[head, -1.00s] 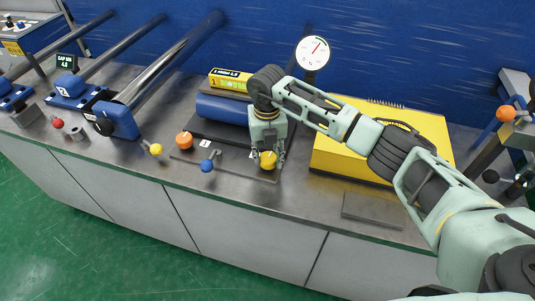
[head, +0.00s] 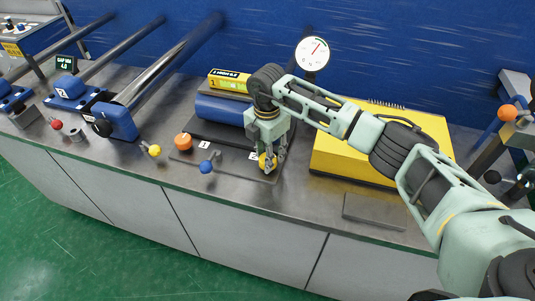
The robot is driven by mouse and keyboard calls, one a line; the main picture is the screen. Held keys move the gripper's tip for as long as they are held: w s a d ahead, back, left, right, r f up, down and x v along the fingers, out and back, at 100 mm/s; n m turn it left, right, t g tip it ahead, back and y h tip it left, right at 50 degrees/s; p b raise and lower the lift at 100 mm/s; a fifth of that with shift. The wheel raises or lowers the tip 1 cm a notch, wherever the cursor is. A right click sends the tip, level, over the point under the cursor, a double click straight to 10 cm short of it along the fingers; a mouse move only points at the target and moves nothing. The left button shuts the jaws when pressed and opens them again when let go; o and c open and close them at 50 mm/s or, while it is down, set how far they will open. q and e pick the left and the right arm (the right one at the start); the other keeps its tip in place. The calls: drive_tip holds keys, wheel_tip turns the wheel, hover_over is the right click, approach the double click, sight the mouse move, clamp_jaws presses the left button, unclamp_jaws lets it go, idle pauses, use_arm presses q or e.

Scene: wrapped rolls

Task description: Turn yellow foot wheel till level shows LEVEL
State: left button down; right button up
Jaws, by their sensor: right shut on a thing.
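The yellow foot wheel (head: 264,162) is at the front right of the dark plate on the bench. My right gripper (head: 268,167) reaches down over it and is shut on it, fingers on its sides, hiding part of it. A yellow level (head: 229,79) with a small display lies on top of the blue roll (head: 220,109). Its display text is too small to read with certainty. An orange wheel (head: 183,141) stands at the plate's left, by a label "1". My left gripper does not show.
A blue-knobbed lever (head: 206,167) stands close left of my right gripper. A yellow-knobbed lever (head: 154,150) is farther left. A yellow box (head: 330,150) is to the right, and a round dial (head: 312,54) stands behind. The front right bench top is mostly clear.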

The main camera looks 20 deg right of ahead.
drive_tip(key=shift+w+r+m, duration=0.15)
drive_tip(key=shift+r+m, duration=0.05)
drive_tip(key=shift+m, duration=1.1)
drive_tip(key=o, duration=1)
drive_tip(key=shift+w+a, duration=0.1)
drive_tip(key=shift+c, duration=0.2)
drive_tip(key=shift+o, duration=0.7)
wheel_tip(320, 180, up, 12)
drive_tip(key=shift+f, duration=0.15)
